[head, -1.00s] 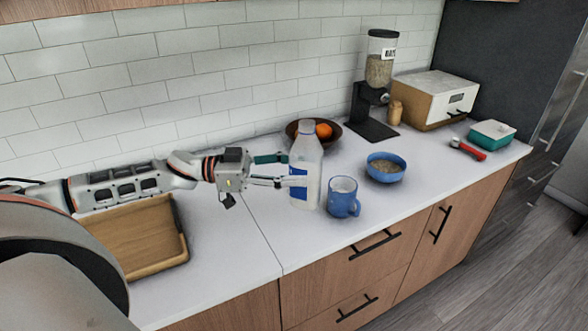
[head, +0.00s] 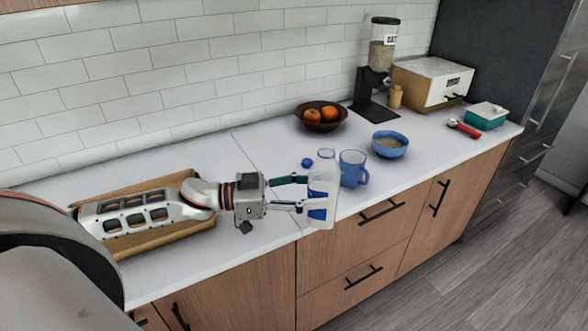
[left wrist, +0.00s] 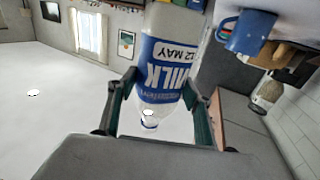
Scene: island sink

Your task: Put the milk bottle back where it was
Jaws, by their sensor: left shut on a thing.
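The milk bottle (head: 322,188) is whitish, translucent and blue-labelled, and stands nearly upright at the counter's front edge in the head view. My left gripper (head: 311,195) is shut on it from the left, fingers on either side of its body. The left wrist view shows the bottle (left wrist: 165,65) between the green fingers (left wrist: 162,107), its label reading MILK and 12 MAY. Its base overlaps the counter edge in the head view; I cannot tell whether it touches the counter. My right gripper is not in view.
A blue bowl (head: 391,144), a fruit bowl (head: 321,117) and a cereal dispenser (head: 378,65) stand farther back. A wooden tray (head: 160,240) lies under my left arm.

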